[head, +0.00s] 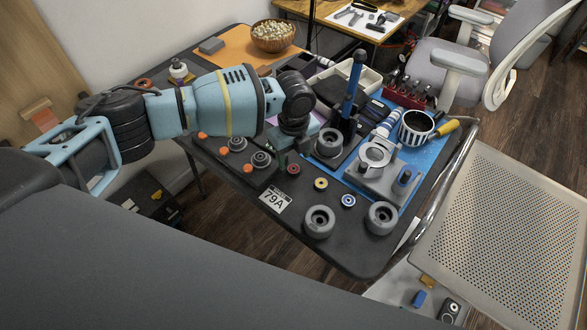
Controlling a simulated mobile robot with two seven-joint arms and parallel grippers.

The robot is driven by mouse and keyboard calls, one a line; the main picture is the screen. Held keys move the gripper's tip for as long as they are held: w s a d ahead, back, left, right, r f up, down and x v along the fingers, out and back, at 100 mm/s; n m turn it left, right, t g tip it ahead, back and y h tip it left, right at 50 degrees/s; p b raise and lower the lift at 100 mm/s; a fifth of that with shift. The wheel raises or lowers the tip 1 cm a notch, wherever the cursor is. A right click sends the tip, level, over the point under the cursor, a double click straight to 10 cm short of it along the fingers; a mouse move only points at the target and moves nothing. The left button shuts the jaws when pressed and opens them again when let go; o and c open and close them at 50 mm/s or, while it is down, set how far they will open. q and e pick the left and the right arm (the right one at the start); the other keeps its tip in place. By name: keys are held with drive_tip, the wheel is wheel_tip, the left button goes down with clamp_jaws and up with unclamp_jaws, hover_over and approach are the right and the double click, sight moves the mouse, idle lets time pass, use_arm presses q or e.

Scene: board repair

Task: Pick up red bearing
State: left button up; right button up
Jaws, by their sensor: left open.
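The red bearing (293,169) is a small dark ring with a red face, lying on the black table (262,208). My left arm reaches in from the left over the table. My left gripper (283,158) points down just beside and above the red bearing; it is open. Its fingers are small and partly hidden by the wrist, and I see nothing held between them. A yellow bearing (320,184) and a blue bearing (348,201) lie to the right of the red one. My right gripper is not in view.
Grey wheels (320,221) and (381,218) stand near the front edge. A "79A" card (275,199) lies in front. On the right, a blue mat (415,165) holds a press (375,165) and a striped mug (416,127). A tall blue-handled tool (351,88) rises behind.

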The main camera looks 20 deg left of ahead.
sight(294, 168)
use_arm(q)
wheel_tip(294, 168, down, 4)
drive_tip(key=shift+f, duration=0.1)
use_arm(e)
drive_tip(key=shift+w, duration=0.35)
use_arm(q)
drive_tip(key=c, duration=1)
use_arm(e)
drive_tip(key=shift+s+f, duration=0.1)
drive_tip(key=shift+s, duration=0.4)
use_arm(q)
drive_tip(key=shift+c, duration=0.2)
